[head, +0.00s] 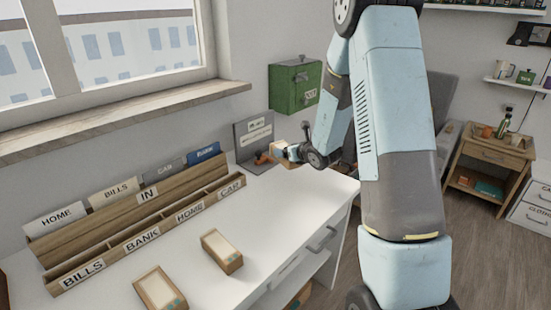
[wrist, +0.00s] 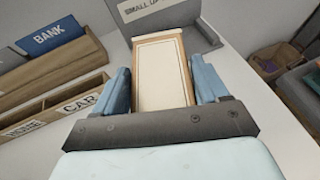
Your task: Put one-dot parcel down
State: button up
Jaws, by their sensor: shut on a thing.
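My gripper (wrist: 163,84) is shut on a wooden parcel (wrist: 161,66) with a cream top, one blue finger along each side. No dot can be made out on its top, so I cannot tell its mark. The parcel points towards a grey stand with a sign (wrist: 145,8), partly cut off, that begins "SMALL". In the head view my gripper (head: 291,152) is small and low at the far end of the white desk (head: 290,205), beside the grey sign stand (head: 254,137). I cannot tell whether the parcel touches the desk.
Two similar parcels lie on the near desk, one (head: 222,251) further back and one (head: 160,289) at the front. A wooden letter rack (head: 135,215) with labelled slots stands along the left. A green box (head: 295,84) hangs on the wall. The middle of the desk is clear.

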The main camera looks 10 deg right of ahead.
aim_at(282, 143)
jog(key=w+y, duration=0.1)
jog(key=w, duration=0.1)
jog(key=w+r+n+y, duration=0.1)
jog(key=w+a+r+n+g, duration=0.1)
jog(key=w, duration=0.1)
jog(key=shift+w+r+y, duration=0.1)
jog(key=shift+w+y, duration=0.25)
jog(key=shift+y, duration=0.05)
jog(key=shift+w+r+n+g+y, duration=0.25)
jog(key=shift+w+n+g, duration=0.3)
jog(key=shift+w, duration=0.3)
jog(key=w+f, duration=0.2)
jog(key=w, duration=0.2)
jog(key=w+d+f, duration=0.1)
jog(key=w+f, duration=0.2)
jog(key=w, duration=0.1)
jog(key=w+f, duration=0.3)
jog(key=w, duration=0.1)
jog(key=shift+w+d+f, duration=0.2)
jog(key=shift+w+f, duration=0.65)
jog(key=shift+f, duration=0.1)
jog(key=shift+d+f, duration=0.1)
jog(key=shift+f, duration=1.4)
